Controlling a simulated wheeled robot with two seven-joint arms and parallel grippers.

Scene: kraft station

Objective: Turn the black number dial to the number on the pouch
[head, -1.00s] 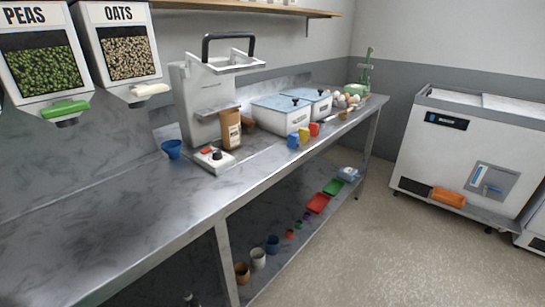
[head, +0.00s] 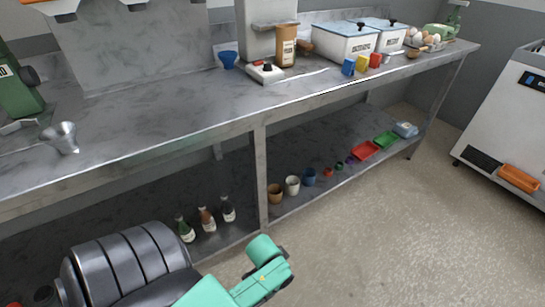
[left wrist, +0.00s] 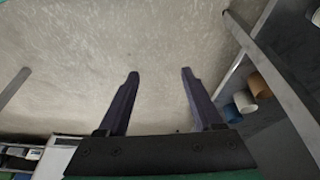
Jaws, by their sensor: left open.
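The black number dial (head: 267,67) is a small knob on the white base of the sealing machine (head: 258,28), on the steel counter in the head view. The kraft pouch (head: 286,45) stands upright at the machine, just behind and right of the dial. Its number is too small to read. My left gripper (left wrist: 159,73) is open and empty in the left wrist view, over the floor beside the lower shelf, well away from the dial. In the head view a teal and black arm of mine shows at the bottom. My right gripper is not in view.
A blue cup (head: 228,59) stands left of the machine. Bottles, cups and trays line the lower shelf (head: 240,222). The floor (head: 400,230) is clear.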

